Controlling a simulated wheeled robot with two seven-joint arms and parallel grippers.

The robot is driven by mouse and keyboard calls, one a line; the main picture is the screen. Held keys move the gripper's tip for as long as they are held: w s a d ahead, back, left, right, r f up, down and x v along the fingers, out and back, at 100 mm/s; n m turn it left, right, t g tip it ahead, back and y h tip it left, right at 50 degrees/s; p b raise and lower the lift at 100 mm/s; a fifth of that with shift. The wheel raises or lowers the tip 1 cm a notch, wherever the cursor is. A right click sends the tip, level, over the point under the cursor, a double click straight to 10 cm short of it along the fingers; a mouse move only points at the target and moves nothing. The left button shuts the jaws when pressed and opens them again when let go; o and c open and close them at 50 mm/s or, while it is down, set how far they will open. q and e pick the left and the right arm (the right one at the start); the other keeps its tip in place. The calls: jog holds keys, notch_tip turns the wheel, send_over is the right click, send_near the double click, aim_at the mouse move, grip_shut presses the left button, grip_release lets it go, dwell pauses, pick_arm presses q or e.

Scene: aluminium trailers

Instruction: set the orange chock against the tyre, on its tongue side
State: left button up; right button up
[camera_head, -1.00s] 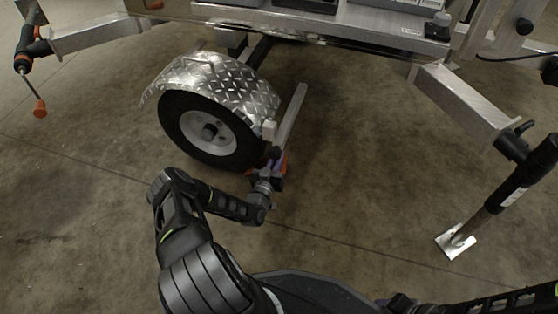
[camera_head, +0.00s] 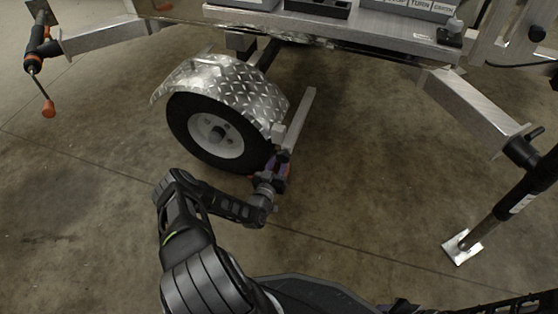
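The tyre (camera_head: 186,138) stands on the floor under a diamond-plate fender (camera_head: 225,82), with a pale wheel rim facing me. My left arm reaches in from below, and my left gripper (camera_head: 277,172) is low by the tyre's right-hand lower edge. Small orange-red patches of the chock (camera_head: 285,171) show around the gripper. Most of the chock is hidden by the gripper and wrist. I cannot tell whether the chock touches the tyre or whether the fingers are closed on it.
A grey bar (camera_head: 297,118) slants up just right of the gripper. A jack leg with a foot plate (camera_head: 462,247) stands at the right. The trailer deck (camera_head: 350,26) overhangs behind. Concrete floor (camera_head: 360,180) right of the tyre is clear.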

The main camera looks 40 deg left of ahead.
pick_arm(q)
jog(key=shift+r, duration=0.1)
jog(key=shift+s, duration=0.3)
jog(key=p+v, duration=0.3)
jog(key=v, duration=0.4)
jog(key=shift+d, duration=0.2)
